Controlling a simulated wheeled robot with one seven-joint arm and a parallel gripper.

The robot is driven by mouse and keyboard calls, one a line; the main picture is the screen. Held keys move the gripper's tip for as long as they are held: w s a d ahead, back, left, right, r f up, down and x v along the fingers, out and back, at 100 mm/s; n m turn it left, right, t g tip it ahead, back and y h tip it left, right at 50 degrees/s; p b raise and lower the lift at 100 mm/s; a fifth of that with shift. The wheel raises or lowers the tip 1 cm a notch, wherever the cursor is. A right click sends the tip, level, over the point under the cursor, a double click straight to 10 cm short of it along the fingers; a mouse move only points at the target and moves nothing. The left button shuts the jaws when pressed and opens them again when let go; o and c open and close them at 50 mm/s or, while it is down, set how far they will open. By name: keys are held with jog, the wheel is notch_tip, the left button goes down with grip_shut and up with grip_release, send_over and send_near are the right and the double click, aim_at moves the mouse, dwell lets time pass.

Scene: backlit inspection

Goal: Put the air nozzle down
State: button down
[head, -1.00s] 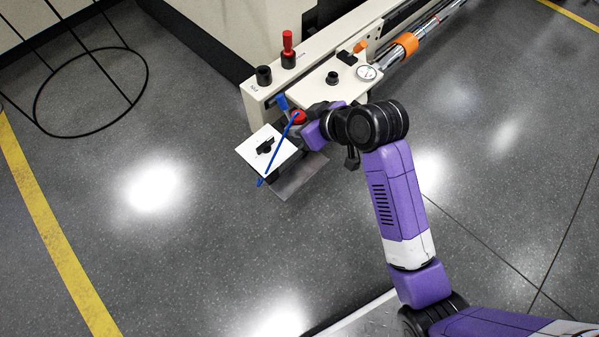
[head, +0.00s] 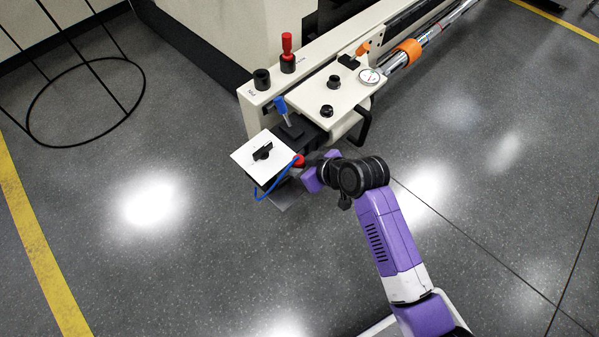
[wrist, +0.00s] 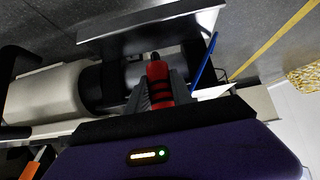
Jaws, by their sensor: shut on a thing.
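The air nozzle (wrist: 157,84) is a small red cylinder with dark bands. In the wrist view it sits between the grey fingers of my gripper (wrist: 160,92), which is shut on it. In the head view the red nozzle (head: 299,160) shows at the tip of my gripper (head: 304,163), just right of a white square plate. A thin blue hose (head: 274,191) loops from the nozzle around the plate's lower corner; it also shows in the wrist view (wrist: 206,62). I cannot tell whether the nozzle touches anything beneath it.
The white plate (head: 246,163) carries a black knob (head: 263,152). Behind it stands a cream machine rail (head: 330,92) with a blue-handled lever (head: 281,106), a red-topped knob (head: 287,45), a gauge (head: 370,76) and a black handle (head: 364,127). Open floor lies left and in front.

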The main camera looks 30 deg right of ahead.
jog(key=shift+f, duration=1.2)
jog(key=shift+f+b, duration=0.1)
jog(key=shift+b, duration=0.25)
jog(key=c, duration=1.1)
grip_release()
jog(key=shift+s+r+p, duration=0.2)
jog(key=shift+r+p, duration=0.1)
jog(key=shift+r, duration=0.1)
jog(key=p+v, duration=0.4)
jog(key=v, duration=0.7)
jog(key=shift+s+d+r, duration=0.1)
jog(key=shift+s, duration=0.05)
